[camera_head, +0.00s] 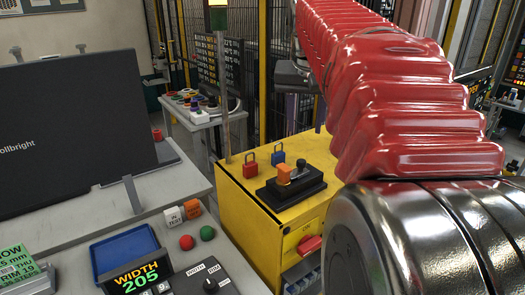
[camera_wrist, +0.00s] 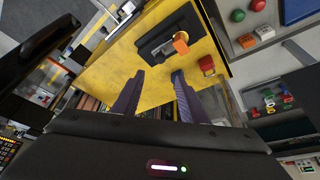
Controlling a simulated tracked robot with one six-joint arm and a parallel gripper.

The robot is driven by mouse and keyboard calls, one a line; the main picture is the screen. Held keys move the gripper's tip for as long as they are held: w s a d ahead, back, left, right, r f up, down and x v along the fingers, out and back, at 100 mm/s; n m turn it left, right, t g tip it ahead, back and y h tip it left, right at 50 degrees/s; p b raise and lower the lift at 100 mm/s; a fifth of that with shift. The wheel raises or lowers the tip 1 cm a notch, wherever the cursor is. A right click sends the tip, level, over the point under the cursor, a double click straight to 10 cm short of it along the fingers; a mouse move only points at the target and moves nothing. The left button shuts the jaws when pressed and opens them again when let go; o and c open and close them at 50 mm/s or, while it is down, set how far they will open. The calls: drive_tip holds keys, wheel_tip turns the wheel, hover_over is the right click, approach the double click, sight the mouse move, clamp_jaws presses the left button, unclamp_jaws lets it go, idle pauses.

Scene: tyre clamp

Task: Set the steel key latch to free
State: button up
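A black latch base (camera_head: 291,188) with an orange block (camera_head: 284,174) and a dark, round-topped lever (camera_head: 299,166) sits on top of a yellow cabinet (camera_head: 243,205). I cannot tell for sure that this is the steel key latch, or read its setting. In the wrist view the black base (camera_wrist: 158,36) and orange block (camera_wrist: 180,42) lie beyond my fingertips. My gripper (camera_wrist: 156,76) is open, its two dark fingers apart with nothing between them. It is apart from the latch. In the head view my red-sleeved arm passes at the right, and the fingers cannot be made out.
A grey bench (camera_head: 150,205) with a screen, blue tray (camera_head: 124,250) and control box stands left.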

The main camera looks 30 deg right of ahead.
sight(301, 161)
drive_tip(key=x, duration=1.3)
drive_tip(key=shift+w+d+f, duration=0.1)
drive_tip(key=shift+w+f, duration=0.05)
drive_tip(key=shift+f, duration=0.2)
drive_tip(key=shift+c, duration=0.5)
clamp_jaws()
